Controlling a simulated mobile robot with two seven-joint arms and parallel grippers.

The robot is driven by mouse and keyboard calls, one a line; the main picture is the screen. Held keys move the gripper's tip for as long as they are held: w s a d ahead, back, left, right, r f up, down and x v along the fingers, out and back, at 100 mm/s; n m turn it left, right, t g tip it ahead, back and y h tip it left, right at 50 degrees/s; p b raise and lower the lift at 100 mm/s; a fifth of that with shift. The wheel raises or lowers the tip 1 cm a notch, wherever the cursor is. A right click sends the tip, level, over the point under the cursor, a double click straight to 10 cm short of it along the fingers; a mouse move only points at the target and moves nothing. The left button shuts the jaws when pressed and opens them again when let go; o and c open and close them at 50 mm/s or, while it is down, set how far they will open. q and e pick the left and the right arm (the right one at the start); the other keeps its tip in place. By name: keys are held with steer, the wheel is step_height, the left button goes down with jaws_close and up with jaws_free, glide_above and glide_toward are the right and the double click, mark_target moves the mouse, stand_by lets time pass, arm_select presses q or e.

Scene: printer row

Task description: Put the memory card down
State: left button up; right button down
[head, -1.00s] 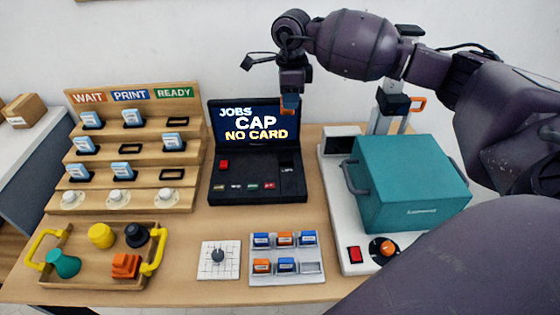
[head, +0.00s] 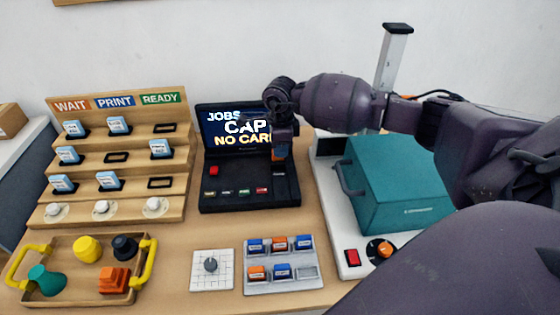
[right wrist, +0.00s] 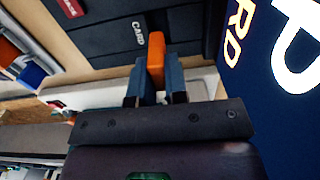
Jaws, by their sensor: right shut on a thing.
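My right gripper (head: 281,150) is shut on an orange memory card (right wrist: 156,60). The card also shows below the fingers in the head view (head: 278,156). It is over the right part of the black console (head: 230,198), in front of the screen (head: 235,128), which reads "JOBS CAP NO CARD". In the right wrist view the card is beside the white "CARD" label (right wrist: 138,34) on the console. I cannot tell whether it touches the console. My left gripper is not in view.
A grey holder (head: 284,289) with several blue and orange cards has an empty front-right slot. A teal press (head: 400,185) stands at right. A tiered rack (head: 112,205) and a yellow-handled tray (head: 75,287) are at left. A white gridded pad (head: 200,284) lies in front.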

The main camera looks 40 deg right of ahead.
mark_target(280, 160)
step_height(280, 160, down, 5)
steer(key=shift+r+b, duration=0.2)
steer(key=shift+b, duration=0.15)
steer(key=shift+f, duration=0.25)
steer(key=shift+f, duration=0.15)
steer(key=c, duration=1.1)
jaws_free()
steer(key=shift+c, duration=0.2)
